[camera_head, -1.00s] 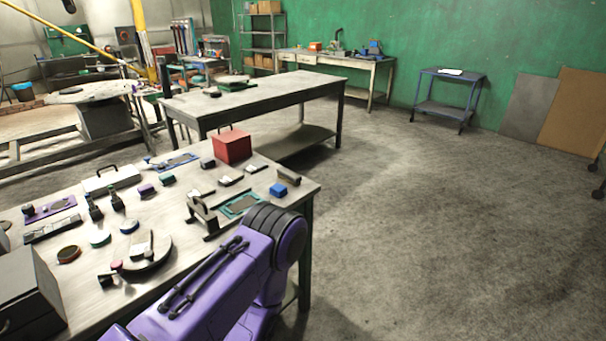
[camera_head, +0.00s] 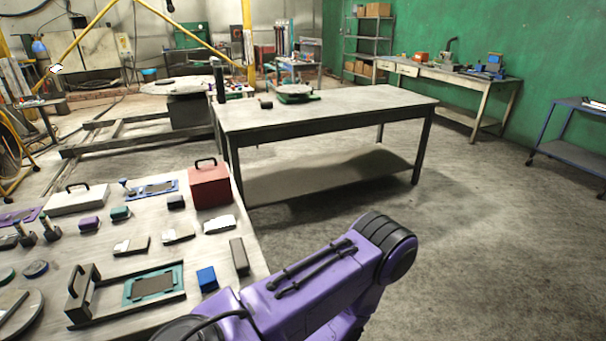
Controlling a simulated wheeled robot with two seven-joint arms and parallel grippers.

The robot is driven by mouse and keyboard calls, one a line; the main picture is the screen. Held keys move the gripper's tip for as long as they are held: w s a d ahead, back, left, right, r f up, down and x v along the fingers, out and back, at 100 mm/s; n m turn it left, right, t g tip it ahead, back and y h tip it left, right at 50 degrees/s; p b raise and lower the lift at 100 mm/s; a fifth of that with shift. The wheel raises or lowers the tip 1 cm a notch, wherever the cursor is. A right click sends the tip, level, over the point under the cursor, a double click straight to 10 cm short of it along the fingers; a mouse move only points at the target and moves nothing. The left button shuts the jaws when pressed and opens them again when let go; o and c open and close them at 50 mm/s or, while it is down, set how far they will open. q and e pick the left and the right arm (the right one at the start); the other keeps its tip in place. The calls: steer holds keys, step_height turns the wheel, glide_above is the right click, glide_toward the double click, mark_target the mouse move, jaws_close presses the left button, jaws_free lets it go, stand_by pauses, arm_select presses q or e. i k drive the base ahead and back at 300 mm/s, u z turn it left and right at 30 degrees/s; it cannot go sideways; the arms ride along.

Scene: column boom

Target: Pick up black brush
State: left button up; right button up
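Several small blocks lie on the near workbench (camera_head: 75,270), and I cannot tell for certain which is the black brush. A small dark block (camera_head: 176,202) lies farther back, left of the red box (camera_head: 210,186). Purple (camera_head: 88,223) and teal (camera_head: 120,213) blocks of similar shape lie left of it. One of my purple arms crosses the lower middle of the view, right of the bench. Neither gripper shows.
A metal frame with a handle (camera_head: 84,290) and a teal-edged plate (camera_head: 154,285) lie on the near bench. A white case (camera_head: 77,199) lies at its back. A second table (camera_head: 330,107) stands beyond, with a lower shelf. The floor (camera_head: 480,260) at right is clear.

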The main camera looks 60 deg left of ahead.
mark_target(241, 264)
steer(key=i, duration=1.2)
steer(key=u, duration=2.3)
